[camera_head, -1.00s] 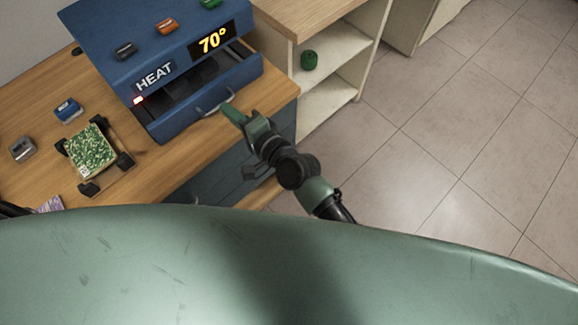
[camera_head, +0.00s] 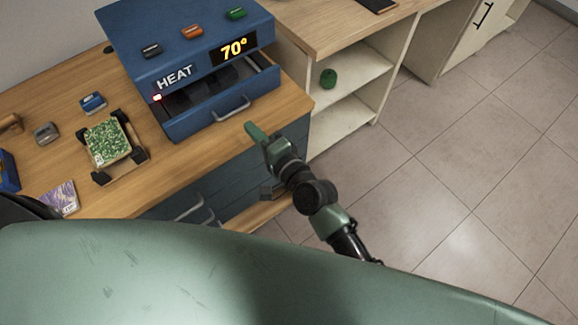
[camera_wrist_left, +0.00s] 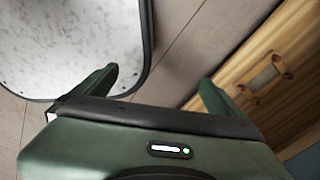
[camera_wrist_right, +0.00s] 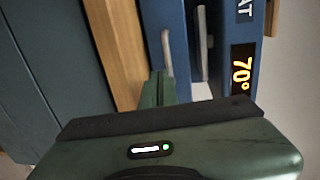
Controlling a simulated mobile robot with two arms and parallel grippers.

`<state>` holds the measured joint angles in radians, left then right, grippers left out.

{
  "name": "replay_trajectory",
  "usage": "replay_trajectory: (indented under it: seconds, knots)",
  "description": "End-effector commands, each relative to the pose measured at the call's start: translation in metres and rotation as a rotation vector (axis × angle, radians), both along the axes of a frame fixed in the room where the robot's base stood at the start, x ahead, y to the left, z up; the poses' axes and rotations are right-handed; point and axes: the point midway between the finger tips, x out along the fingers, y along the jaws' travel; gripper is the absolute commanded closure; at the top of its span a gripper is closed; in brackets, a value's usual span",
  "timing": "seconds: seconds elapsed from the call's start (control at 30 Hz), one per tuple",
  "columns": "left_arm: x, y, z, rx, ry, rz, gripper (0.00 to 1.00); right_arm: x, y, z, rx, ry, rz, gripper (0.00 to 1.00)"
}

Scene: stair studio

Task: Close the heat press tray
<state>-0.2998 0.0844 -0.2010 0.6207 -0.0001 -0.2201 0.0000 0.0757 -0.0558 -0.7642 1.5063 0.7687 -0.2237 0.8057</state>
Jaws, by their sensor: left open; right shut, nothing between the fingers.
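The blue heat press (camera_head: 185,52) stands on the wooden counter with a 70° display. Its tray (camera_head: 198,122) is partly pulled out at the front, with a dark inside and a grey bar handle (camera_head: 232,109). My right gripper (camera_head: 253,130) is shut and empty, just in front of the handle and apart from it in the head view. In the right wrist view, the shut fingers (camera_wrist_right: 158,86) point toward the handle (camera_wrist_right: 167,50). My left gripper (camera_wrist_left: 156,85) is open and empty, away from the press; its fingers are not seen in the head view.
A green circuit board (camera_head: 107,143) in a black holder sits left of the press, near a blue block (camera_head: 92,102) and a grey block (camera_head: 46,131). Dark drawers (camera_head: 215,185) lie below the counter edge.

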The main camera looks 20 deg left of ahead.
Motion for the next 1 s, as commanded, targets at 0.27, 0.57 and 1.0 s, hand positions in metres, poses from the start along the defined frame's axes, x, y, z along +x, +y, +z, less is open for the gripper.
replay_trajectory:
  seconds: [0.27,0.57,1.0]
  knots:
    - [-0.007,-0.010,-0.003,-0.012,0.009,0.004,0.00,-0.030,-0.039,0.004,-0.002,0.002,-0.001,1.00]
    - [0.004,0.007,-0.007,0.009,-0.005,0.002,0.00,-0.056,-0.074,0.010,-0.002,0.002,-0.001,1.00]
    - [0.000,-0.008,-0.007,-0.010,0.000,0.003,0.00,-0.055,-0.087,-0.014,-0.067,0.001,-0.018,1.00]
